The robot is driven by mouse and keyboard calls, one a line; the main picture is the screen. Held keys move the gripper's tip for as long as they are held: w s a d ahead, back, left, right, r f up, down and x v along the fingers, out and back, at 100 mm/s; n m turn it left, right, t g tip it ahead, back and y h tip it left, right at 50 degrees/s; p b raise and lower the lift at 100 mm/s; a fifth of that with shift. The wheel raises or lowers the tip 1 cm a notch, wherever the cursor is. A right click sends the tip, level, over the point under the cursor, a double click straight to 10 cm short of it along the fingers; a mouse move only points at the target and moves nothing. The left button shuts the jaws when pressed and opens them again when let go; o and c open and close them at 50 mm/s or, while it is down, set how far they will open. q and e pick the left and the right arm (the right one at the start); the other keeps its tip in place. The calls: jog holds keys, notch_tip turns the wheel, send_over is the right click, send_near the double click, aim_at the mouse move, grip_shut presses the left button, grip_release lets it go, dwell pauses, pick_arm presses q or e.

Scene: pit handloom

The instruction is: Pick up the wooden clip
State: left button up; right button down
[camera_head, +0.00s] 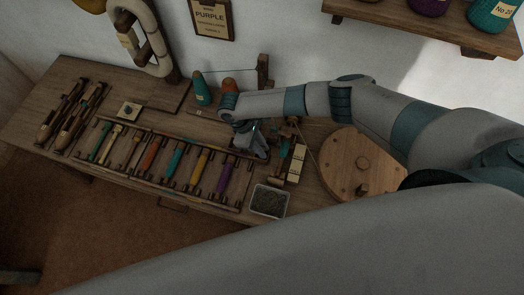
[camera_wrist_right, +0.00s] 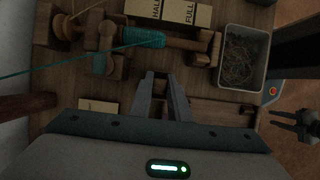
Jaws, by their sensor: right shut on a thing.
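My right gripper (camera_head: 254,144) is low over the right part of the wooden bench, beyond the row of coloured bobbins. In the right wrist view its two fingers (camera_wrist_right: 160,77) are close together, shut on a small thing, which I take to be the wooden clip. The clip is hardly visible between the dark fingers, and I cannot make out its shape. In the right wrist view, a dark forked part at the right edge looks like my left gripper (camera_wrist_right: 296,123); its opening is unclear. The left gripper does not show in the head view.
A tray of tangled thread (camera_head: 269,201) stands at the bench's front edge, with HALF and FULL cards (camera_head: 297,163) behind it. A teal-wound bobbin (camera_wrist_right: 143,38) is near the fingers. A round wooden disc (camera_head: 352,170) stands right. Bobbins in a rack (camera_head: 150,155) fill the left.

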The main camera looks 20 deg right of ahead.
jog(key=shift+r, duration=0.1)
jog(key=shift+r+b, duration=0.3)
jog(key=shift+r, duration=0.4)
notch_tip(320, 180, up, 2)
jog(key=shift+r+b, duration=0.1)
jog(key=shift+b, duration=0.25)
jog(key=s+d+r+b, duration=0.1)
jog(key=s+d+r, duration=0.1)
jog(key=s, duration=0.3)
jog(key=s+d+r+b, duration=0.1)
jog(key=s+d+r, duration=0.2)
jog(key=s+r, duration=0.2)
jog(key=shift+s, duration=0.3)
jog(key=shift+w+r, duration=0.1)
